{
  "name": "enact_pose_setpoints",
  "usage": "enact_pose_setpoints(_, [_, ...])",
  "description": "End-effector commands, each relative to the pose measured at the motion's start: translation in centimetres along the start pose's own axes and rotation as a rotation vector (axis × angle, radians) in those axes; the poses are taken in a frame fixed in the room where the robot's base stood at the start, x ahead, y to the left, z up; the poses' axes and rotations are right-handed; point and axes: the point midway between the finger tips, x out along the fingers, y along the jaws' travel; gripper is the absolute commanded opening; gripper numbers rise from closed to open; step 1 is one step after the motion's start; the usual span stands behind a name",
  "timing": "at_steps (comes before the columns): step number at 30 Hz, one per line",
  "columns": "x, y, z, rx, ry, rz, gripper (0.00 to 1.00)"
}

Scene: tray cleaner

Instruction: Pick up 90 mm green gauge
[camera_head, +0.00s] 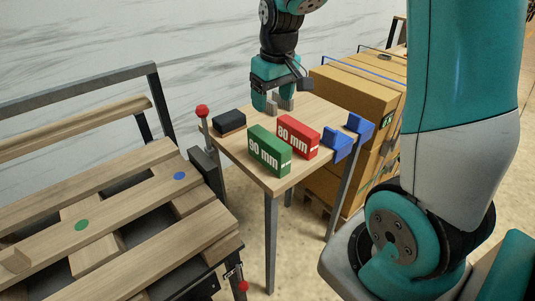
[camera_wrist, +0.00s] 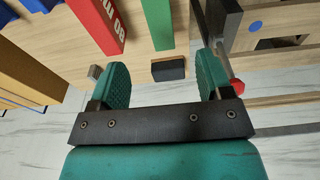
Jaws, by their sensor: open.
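The green gauge (camera_head: 269,151), a block marked "90 mm", stands on the small wooden table near its front edge. It also shows in the wrist view (camera_wrist: 160,22), cut off by the top edge. The red gauge (camera_head: 297,137), marked "80 mm", stands just right of it and shows in the wrist view (camera_wrist: 100,24). My gripper (camera_head: 278,98) is open and empty over the far part of the table, behind both gauges. In the wrist view its two teal fingers (camera_wrist: 163,66) are spread wide, with the green gauge beyond them.
A black block (camera_head: 229,122) lies at the table's left and shows beyond my fingers (camera_wrist: 169,70). Blue brackets (camera_head: 338,141) are at the right edge. A red knob (camera_head: 202,111) rises at the left corner. Cardboard boxes (camera_head: 357,98) stand right; a slatted wooden bench (camera_head: 130,205) is left.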

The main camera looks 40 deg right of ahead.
Motion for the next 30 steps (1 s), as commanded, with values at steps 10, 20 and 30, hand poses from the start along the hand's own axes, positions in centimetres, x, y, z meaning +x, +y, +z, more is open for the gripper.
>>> enact_pose_setpoints(10, [7.9,-0.3,0.1,-0.005,-0.006,-0.003,0.72])
enact_pose_setpoints(20, [11.0,-0.2,0.0,-0.005,-0.002,-0.003,0.72])
enact_pose_setpoints(30, [15.5,0.2,-0.1,-0.005,-0.002,-0.003,0.72])
